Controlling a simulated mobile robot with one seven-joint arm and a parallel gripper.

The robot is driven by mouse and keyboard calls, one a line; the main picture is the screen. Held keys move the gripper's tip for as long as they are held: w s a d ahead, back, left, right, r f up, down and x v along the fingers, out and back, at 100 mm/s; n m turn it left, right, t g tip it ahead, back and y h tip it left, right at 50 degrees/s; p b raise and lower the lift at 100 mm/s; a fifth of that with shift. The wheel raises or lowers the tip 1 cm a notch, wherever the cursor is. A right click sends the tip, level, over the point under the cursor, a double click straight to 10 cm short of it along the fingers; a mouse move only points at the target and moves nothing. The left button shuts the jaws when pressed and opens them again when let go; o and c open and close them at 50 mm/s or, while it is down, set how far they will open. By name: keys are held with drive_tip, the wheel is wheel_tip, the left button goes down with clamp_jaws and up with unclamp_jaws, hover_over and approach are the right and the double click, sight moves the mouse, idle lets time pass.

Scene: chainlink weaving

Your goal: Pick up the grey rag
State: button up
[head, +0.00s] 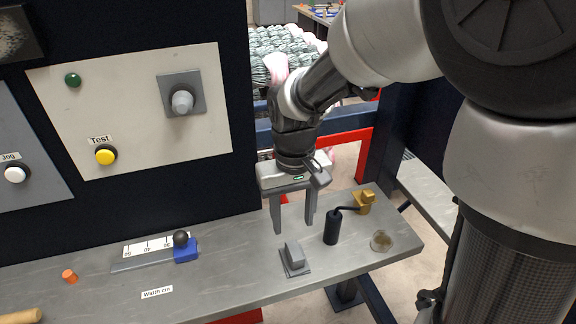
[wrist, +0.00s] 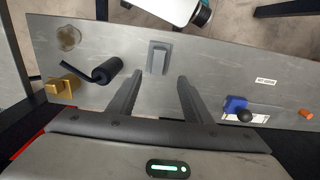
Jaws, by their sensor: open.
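My gripper (head: 294,228) is open and empty, fingers pointing down above the grey bench. In the wrist view the gripper (wrist: 160,76) has its two fingers apart, with bare bench between them. I cannot pick out a clear grey rag. A small round grey-brown thing (head: 381,240) lies near the bench's right end; it also shows at the top left of the wrist view (wrist: 69,37). It is too small to tell whether it is cloth. A grey block on a square plate (head: 294,257) sits on the bench just in front of my gripper, beyond its fingertips in the wrist view (wrist: 158,57).
A black crank handle (head: 332,227) and a brass fitting (head: 365,201) stand right of my gripper. A blue slider with a black knob (head: 185,248) and an orange peg (head: 69,276) are left. A control panel (head: 130,110) rises behind the bench (head: 225,285).

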hover_over(295, 250)
drive_tip(key=f, duration=0.5)
drive_tip(key=shift+a+f, duration=0.25)
drive_tip(key=shift+f, duration=0.05)
drive_tip(key=shift+d+f, duration=0.15)
drive_tip(key=shift+f, duration=2.55)
drive_tip(key=c, duration=1.1)
drive_tip(key=shift+r, duration=0.1)
drive_tip(key=shift+c, duration=0.2)
wheel_tip(295, 250, up, 10)
